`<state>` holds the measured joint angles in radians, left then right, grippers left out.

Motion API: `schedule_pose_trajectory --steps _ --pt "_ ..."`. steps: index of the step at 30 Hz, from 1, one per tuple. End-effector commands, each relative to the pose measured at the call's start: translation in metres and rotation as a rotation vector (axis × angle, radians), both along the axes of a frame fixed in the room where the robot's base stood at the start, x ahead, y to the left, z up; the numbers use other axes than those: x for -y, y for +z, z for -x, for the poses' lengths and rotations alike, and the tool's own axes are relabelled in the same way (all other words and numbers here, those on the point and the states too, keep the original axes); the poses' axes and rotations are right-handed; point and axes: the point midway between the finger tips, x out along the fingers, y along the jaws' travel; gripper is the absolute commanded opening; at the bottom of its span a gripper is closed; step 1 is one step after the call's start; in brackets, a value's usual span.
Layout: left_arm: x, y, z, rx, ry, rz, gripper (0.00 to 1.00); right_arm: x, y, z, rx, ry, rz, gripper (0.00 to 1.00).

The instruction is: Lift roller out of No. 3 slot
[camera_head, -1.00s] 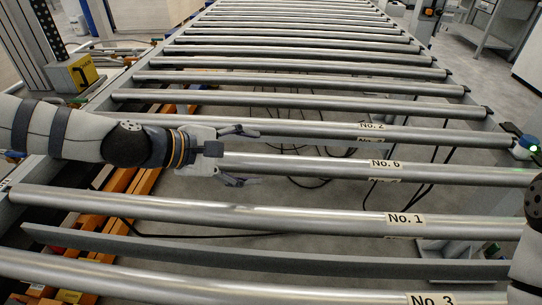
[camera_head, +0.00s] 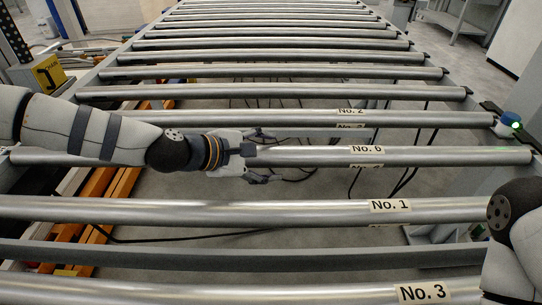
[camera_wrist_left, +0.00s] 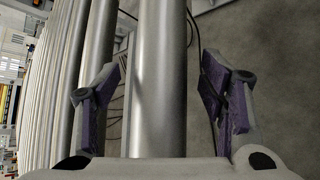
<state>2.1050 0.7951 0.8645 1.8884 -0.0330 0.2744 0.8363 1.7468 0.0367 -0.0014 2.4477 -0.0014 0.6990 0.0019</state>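The roller labelled No. 3 (camera_head: 200,291) lies across the bottom edge of the head view, partly cut off, with its label near the right. My left gripper (camera_head: 270,156) is well beyond it, at the roller labelled No. 6 (camera_head: 430,156). The left fingers are open, one on each side of that roller. In the left wrist view the roller (camera_wrist_left: 158,90) runs between the spread fingers (camera_wrist_left: 160,72), with a visible gap on both sides. My right arm shows at the right edge; its gripper is out of view.
The roller labelled No. 1 (camera_head: 260,209) and a grey crossbar (camera_head: 230,254) lie between No. 3 and No. 6. The No. 2 roller (camera_head: 420,119) is beyond No. 6. A yellow box (camera_head: 46,73) stands at the left rail. Cables hang below the rollers.

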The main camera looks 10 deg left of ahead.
Motion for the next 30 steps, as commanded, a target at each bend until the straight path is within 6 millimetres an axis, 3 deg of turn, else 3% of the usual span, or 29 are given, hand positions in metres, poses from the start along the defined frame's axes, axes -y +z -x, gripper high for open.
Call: schedule_pose_trajectory --steps 1,6,8,20,27,30 --pt "0.000 0.000 0.000 0.000 0.000 0.000 0.49 0.000 0.000 0.000 0.000 0.000 0.000 0.00" --pt "0.000 0.000 0.000 0.000 0.000 0.000 0.11 0.000 0.000 0.000 0.000 0.000 0.000 0.00" --pt "0.000 0.000 0.000 0.000 0.000 0.000 0.00 0.000 0.000 0.000 0.000 0.000 0.000 0.00" --pt "0.000 0.009 -0.002 0.008 0.001 0.002 0.00 0.000 0.002 -0.002 0.006 0.000 0.000 0.00" --pt "0.000 0.042 -0.002 0.017 0.000 0.002 0.00 0.000 0.012 -0.011 0.038 0.000 0.000 0.00" --pt "0.008 0.056 0.009 0.017 -0.004 0.003 0.00 0.000 0.017 -0.017 0.057 -0.002 0.000 0.00"
